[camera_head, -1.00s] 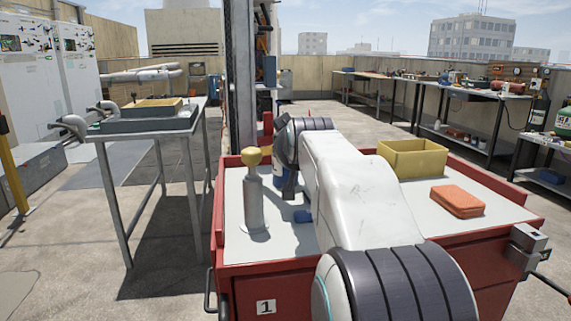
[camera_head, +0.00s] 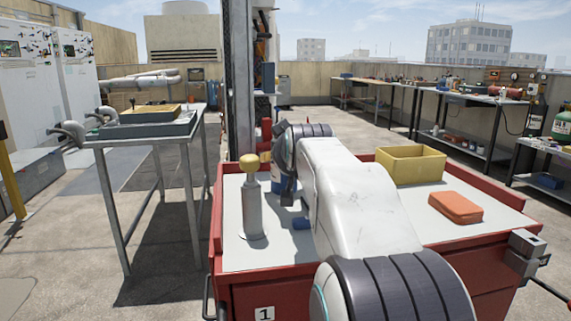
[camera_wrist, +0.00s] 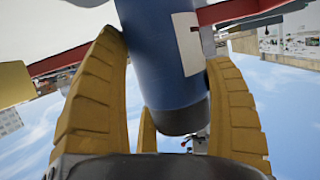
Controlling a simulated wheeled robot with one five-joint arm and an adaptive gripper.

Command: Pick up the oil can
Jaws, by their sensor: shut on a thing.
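The oil can, seen as a blue cylinder with a pale label, fills the middle of the wrist view (camera_wrist: 160,62). Yellow ribbed fingers of my gripper (camera_wrist: 172,105) stand on both sides of it, shut on it. In the head view a small part of the blue can (camera_head: 276,184) shows beside my wrist, over the left part of the red cart (camera_head: 350,277). My arm hides most of the can and the fingers there. I cannot tell whether the can touches the cart's top.
A grey cylinder with a yellow knob (camera_head: 251,208) stands close left of my gripper. A yellow bin (camera_head: 410,166) and an orange block (camera_head: 456,207) are on the cart's right. A metal table (camera_head: 150,137) stands left; workbenches (camera_head: 455,100) line the back right.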

